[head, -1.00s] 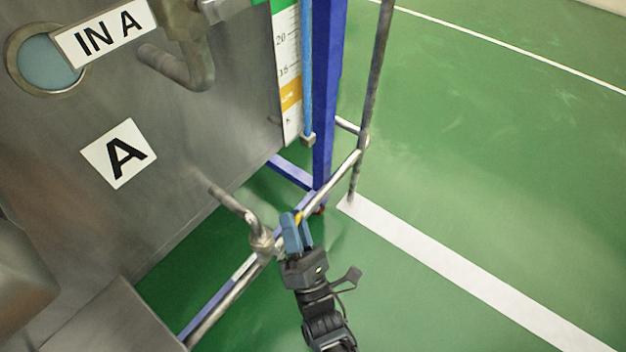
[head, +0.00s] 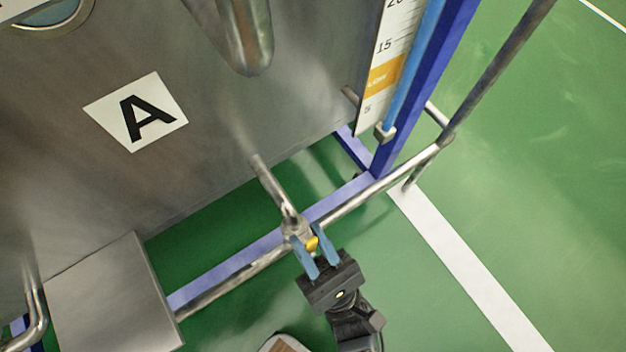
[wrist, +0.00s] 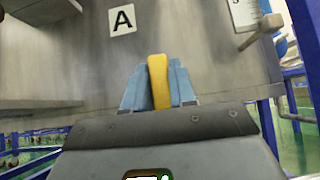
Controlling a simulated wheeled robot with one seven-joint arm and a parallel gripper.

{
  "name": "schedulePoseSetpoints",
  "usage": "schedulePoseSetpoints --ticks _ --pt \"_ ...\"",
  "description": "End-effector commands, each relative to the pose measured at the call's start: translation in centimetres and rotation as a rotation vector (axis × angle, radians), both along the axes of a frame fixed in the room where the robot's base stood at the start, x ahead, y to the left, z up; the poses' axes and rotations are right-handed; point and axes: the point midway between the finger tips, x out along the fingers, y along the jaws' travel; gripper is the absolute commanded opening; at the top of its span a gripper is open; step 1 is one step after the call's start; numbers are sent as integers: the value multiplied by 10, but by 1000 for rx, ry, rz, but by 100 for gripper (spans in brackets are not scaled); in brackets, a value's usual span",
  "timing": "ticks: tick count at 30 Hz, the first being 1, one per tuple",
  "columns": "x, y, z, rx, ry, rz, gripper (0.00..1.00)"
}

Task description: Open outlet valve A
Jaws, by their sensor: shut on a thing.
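Outlet valve A (head: 294,227) sits on the metal pipe below the tank plate marked A. Its yellow handle (head: 312,243) lies between the blue fingers of my gripper (head: 314,246). In the wrist view the yellow handle (wrist: 159,82) stands upright between the two blue fingertips (wrist: 158,88), which are shut on it. The valve body is hidden in the wrist view. The label A (head: 136,112) is on the tank wall above and left of the valve; it also shows in the wrist view (wrist: 122,20).
A horizontal pipe rail (head: 384,182) runs past the valve to a vertical pipe at right. A blue post (head: 424,90) and level scale (head: 384,80) stand above right. A metal box (head: 115,300) juts out at lower left. Green floor is open at right.

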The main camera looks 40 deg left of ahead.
Motion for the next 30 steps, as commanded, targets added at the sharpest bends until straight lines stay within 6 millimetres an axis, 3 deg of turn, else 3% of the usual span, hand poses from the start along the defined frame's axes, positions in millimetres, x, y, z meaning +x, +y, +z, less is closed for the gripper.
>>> schedulePoseSetpoints --ticks 17,18,24,30 --pt "-2 1 -2 -17 -27 3 0" --pt "-3 1 -2 -17 -26 4 28" --pt "-2 1 -1 -15 -27 2 47" --pt "-2 0 -1 -13 -27 1 47"
